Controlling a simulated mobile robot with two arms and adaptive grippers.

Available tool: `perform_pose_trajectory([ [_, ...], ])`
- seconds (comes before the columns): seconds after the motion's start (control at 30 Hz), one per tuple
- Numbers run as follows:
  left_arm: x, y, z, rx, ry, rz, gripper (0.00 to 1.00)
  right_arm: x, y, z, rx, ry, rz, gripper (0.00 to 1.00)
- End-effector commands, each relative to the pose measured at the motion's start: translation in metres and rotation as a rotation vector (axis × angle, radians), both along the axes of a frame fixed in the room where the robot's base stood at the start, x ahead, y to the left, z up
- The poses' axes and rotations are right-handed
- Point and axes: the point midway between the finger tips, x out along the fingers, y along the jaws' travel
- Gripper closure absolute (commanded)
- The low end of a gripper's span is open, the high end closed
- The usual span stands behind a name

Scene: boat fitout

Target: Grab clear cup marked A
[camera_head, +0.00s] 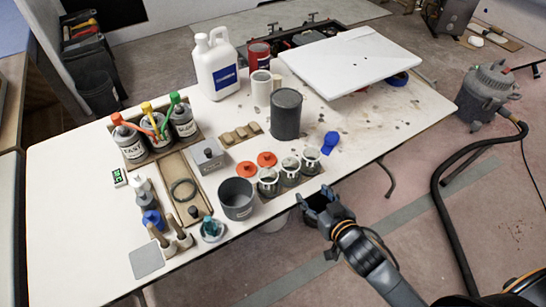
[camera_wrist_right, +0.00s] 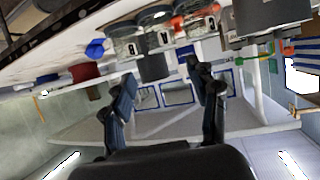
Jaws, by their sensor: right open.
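Three clear cups stand in a row near the table's front edge: a left one (camera_head: 268,182), a middle one (camera_head: 290,170) and a right one (camera_head: 310,160). They have pale contents and dark markings too small to read, so I cannot tell which is marked A. The cups also show at the top of the right wrist view, which looks upside down, with one cup (camera_wrist_right: 126,42) at the left end. My right gripper (camera_head: 322,205) is open and empty, just off the front edge, apart from the cups. My left gripper is out of view.
A dark grey pot (camera_head: 237,198) stands left of the cups, with orange lids (camera_head: 266,159) behind. A tall grey canister (camera_head: 286,114) stands behind the cups. A blue scoop-like item (camera_head: 329,143) lies to their right. The table's right front is mostly clear.

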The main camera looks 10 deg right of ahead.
Motion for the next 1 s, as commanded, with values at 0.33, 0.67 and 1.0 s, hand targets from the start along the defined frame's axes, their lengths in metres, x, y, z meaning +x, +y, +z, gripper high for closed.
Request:
perform_pose_trajectory([
  [0.33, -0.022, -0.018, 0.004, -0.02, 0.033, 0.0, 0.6, 0.047, 0.01, -0.005, 0.008, -0.021, 0.002, 0.41],
  [0.67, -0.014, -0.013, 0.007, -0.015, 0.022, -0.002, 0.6, 0.08, 0.016, -0.021, 0.008, -0.019, 0.004, 0.41],
  [1.0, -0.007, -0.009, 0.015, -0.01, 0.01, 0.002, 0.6, 0.117, 0.023, -0.037, 0.009, -0.019, 0.002, 0.41],
])
